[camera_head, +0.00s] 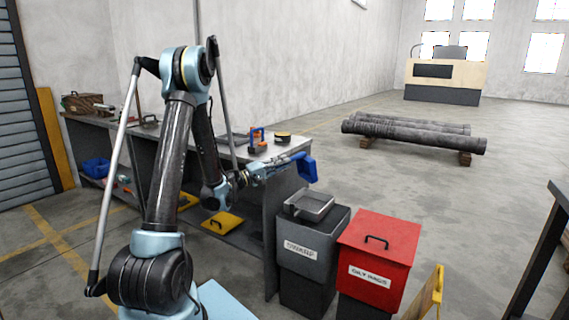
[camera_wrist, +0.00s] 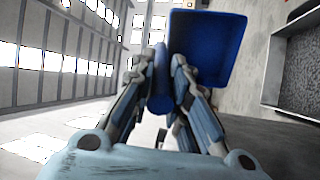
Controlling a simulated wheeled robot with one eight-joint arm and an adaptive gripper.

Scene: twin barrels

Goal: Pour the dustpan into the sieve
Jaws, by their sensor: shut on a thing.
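The blue dustpan (camera_head: 307,167) is in my gripper (camera_head: 283,168), held above and behind the grey bin, apart from the sieve. In the wrist view, my gripper (camera_wrist: 160,82) is shut around the dustpan's round handle, with the dustpan's tray (camera_wrist: 205,45) beyond it. I see plain blue inside the tray and cannot make out any contents. The sieve (camera_head: 311,206) is a square, shallow metal pan on top of the grey bin. A pale-rimmed, speckled grey pan at the right edge of the wrist view looks like the sieve (camera_wrist: 270,75).
The grey bin (camera_head: 302,262) stands beside a red lidded bin (camera_head: 378,245). A workbench (camera_head: 270,153) with tools is behind my arm. A yellow stand (camera_head: 428,295) and a dark table (camera_head: 540,250) are at the right. Pipes (camera_head: 415,137) lie farther back on open floor.

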